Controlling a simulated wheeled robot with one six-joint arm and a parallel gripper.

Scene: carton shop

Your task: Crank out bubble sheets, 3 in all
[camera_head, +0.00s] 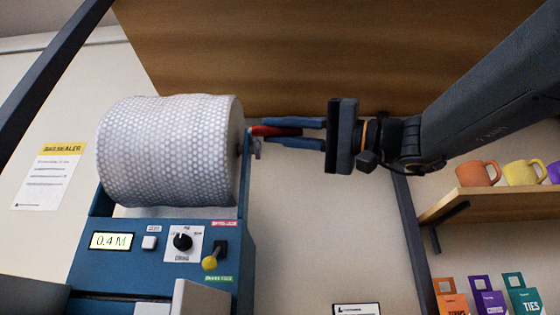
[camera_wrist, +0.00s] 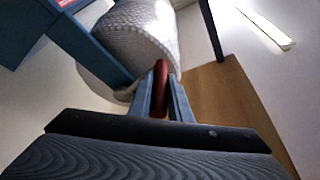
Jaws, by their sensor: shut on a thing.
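A large roll of bubble sheet (camera_head: 170,150) sits on top of a blue machine (camera_head: 140,260) in the head view. The roll also shows in the wrist view (camera_wrist: 140,35). A red crank handle (camera_head: 272,131) sticks out at the roll's right end. My gripper (camera_head: 290,133) comes in from the right, and its two blue fingers are shut on the red handle, which also shows between the fingers in the wrist view (camera_wrist: 159,85). The machine's display (camera_head: 111,241) reads 0.4 M.
A wooden shelf (camera_head: 500,199) with several mugs (camera_head: 478,173) is at the right, below my arm. Colored packets (camera_head: 488,296) stand lower right. A bag sealer notice (camera_head: 47,175) is on the wall at the left.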

